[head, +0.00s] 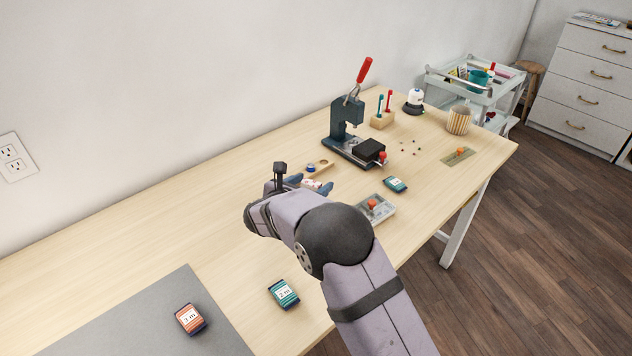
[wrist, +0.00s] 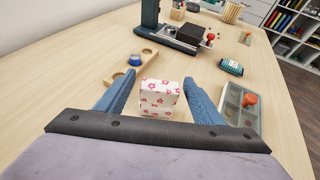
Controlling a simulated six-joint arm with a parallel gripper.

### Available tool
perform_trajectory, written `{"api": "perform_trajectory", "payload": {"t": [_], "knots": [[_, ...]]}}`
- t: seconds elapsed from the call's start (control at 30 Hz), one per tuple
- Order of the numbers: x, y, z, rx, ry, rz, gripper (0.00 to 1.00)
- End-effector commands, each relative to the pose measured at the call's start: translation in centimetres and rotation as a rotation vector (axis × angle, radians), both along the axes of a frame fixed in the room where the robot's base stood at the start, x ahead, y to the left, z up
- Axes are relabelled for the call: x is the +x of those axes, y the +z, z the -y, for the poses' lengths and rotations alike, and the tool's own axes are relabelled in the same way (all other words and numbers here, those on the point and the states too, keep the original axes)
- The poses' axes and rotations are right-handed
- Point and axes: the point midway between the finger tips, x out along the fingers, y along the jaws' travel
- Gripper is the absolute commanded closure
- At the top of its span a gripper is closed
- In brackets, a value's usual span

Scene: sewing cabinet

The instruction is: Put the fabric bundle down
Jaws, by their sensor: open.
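The fabric bundle, a white block with a pink-red flower print, shows in the wrist view (wrist: 158,102) between my two blue fingers. It also shows in the head view (head: 311,184), partly hidden by my arm. My gripper (wrist: 160,77) is open, with one finger on each side of the bundle and a narrow gap beside it. The bundle appears to sit upright on the wooden table (head: 160,235). Its underside is hidden, so contact with the table cannot be seen directly.
A wooden holder with a blue-topped piece (wrist: 135,60) is close behind on the left. A grey tray with an orange knob (wrist: 249,100) is close on the right. The table's left part is mostly clear.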

Motion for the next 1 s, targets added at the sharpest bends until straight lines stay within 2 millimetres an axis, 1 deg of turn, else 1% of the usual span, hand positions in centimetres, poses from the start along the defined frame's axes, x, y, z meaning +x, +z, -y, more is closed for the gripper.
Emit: {"api": "perform_trajectory", "payload": {"t": [0.03,0.1,0.3,0.5,0.67,1.0], "knots": [[-0.8,0.4,-0.5,0.002,0.003,0.002,0.38],[-2.0,0.9,-1.0,0.002,0.003,0.002,0.38],[-4.9,2.2,-2.1,0.002,0.002,0.001,0.38],[-6.7,3.0,-2.8,0.001,0.001,0.0,0.38],[-7.2,3.2,-3.0,0.001,0.0,0.0,0.38],[-7.3,3.2,-3.0,0.001,0.0,0.0,0.38]]}}
